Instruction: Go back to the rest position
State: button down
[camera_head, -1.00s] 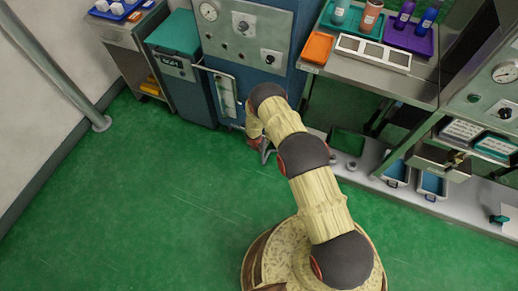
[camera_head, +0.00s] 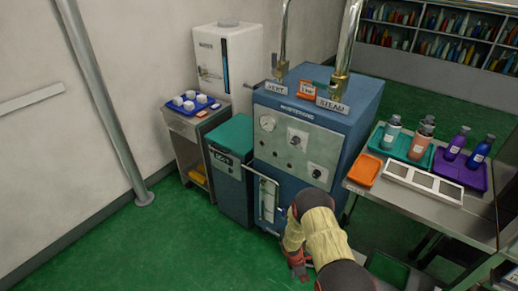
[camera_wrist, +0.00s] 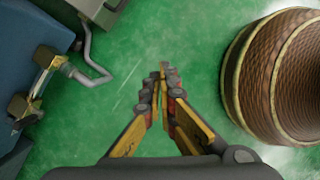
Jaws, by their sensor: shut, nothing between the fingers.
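My gripper (camera_wrist: 162,75) is shut and empty in the wrist view, its fingertips meeting over the bare green floor. In the head view my arm bends down at the lower right, and part of the gripper (camera_head: 298,262) shows low in front of the blue steam machine (camera_head: 318,125). The fingertips are too small to make out there. In the wrist view a blue cabinet side with a metal handle and pipe (camera_wrist: 75,75) lies to the left of the gripper, apart from it.
A steel table (camera_head: 450,212) with bottles on trays stands at the right. A teal-topped bin (camera_head: 230,165) and a small cart (camera_head: 185,125) with a blue tray stand left of the machine. The green floor (camera_head: 160,240) at the lower left is clear.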

jog(key=s+r+m, duration=0.2)
jog(key=r+m, duration=0.2)
jog(key=r, duration=0.8)
jog(key=s+r+m+g, duration=0.1)
jog(key=s+r+m, duration=0.25)
jog(key=r, duration=0.95)
jog(key=s+r+m, duration=0.2)
jog(key=r+m, duration=0.3)
jog(key=r, duration=0.7)
jog(key=s+a+r+m+t+y, duration=0.1)
jog(key=s+r+m+t, duration=0.1)
jog(key=s+r, duration=0.4)
jog(key=s+r+m+t+y+p, duration=0.1)
jog(key=s+r, duration=0.5)
jog(key=r, duration=1)
jog(key=s+a+r+m+t+y, duration=0.1)
jog(key=s+r+m+t, duration=0.2)
jog(key=r, duration=0.9)
jog(key=s+t, duration=0.1)
jog(key=s, duration=0.2)
jog(key=shift+s+a+t+y+p, duration=0.2)
jog(key=shift+a+t+y+p, duration=0.1)
jog(key=shift+a, duration=0.05)
